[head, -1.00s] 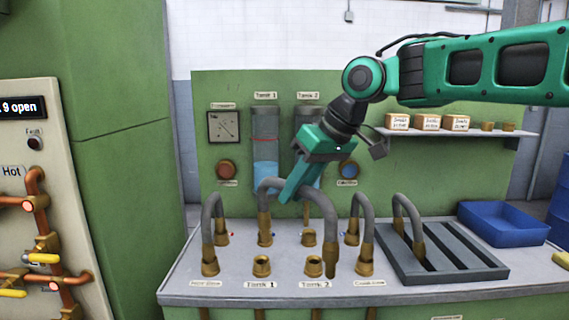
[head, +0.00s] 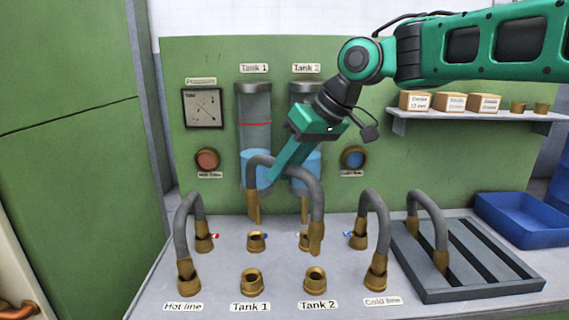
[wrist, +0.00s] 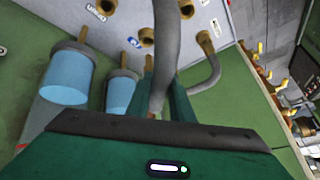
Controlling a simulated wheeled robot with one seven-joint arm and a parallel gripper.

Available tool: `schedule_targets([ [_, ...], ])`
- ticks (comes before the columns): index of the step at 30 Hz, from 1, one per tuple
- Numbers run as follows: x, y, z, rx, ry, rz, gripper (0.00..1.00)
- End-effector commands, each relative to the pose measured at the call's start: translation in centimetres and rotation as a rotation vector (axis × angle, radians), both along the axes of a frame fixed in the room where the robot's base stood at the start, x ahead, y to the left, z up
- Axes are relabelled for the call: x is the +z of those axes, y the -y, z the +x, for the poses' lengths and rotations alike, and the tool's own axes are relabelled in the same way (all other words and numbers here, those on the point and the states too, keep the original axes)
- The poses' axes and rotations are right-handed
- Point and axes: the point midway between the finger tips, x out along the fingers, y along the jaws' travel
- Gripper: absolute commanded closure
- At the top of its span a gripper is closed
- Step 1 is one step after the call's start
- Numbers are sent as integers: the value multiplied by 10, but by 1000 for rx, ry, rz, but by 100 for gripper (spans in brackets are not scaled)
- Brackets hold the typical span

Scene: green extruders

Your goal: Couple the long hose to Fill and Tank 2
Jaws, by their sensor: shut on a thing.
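My gripper (head: 276,176) is shut on the grey long hose (head: 311,181) near the top of its arch and holds it above the console. Its left brass end (head: 254,208) hangs above an empty rear port (head: 257,241). Its right brass end (head: 316,238) hangs lower, partly covering another rear port (head: 303,239), behind and above the front Tank 2 port (head: 315,281). Both ends look free of the ports. The Tank 2 port is empty. I cannot read a Fill label. In the wrist view the hose (wrist: 165,45) passes between my fingers.
Short hoses arch over the Hot line (head: 186,215) and Cold line (head: 375,215) on either side. The front Tank 1 port (head: 249,282) is empty.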

Motion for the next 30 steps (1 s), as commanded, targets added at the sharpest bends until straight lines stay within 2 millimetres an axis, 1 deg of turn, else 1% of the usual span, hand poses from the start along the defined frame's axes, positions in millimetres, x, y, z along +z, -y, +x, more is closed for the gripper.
schedule_targets([
  [9,-26,3,1,-5,0,0,100],
  [15,-37,4,1,-7,0,0,100],
  [30,-40,4,1,-7,1,0,100],
])
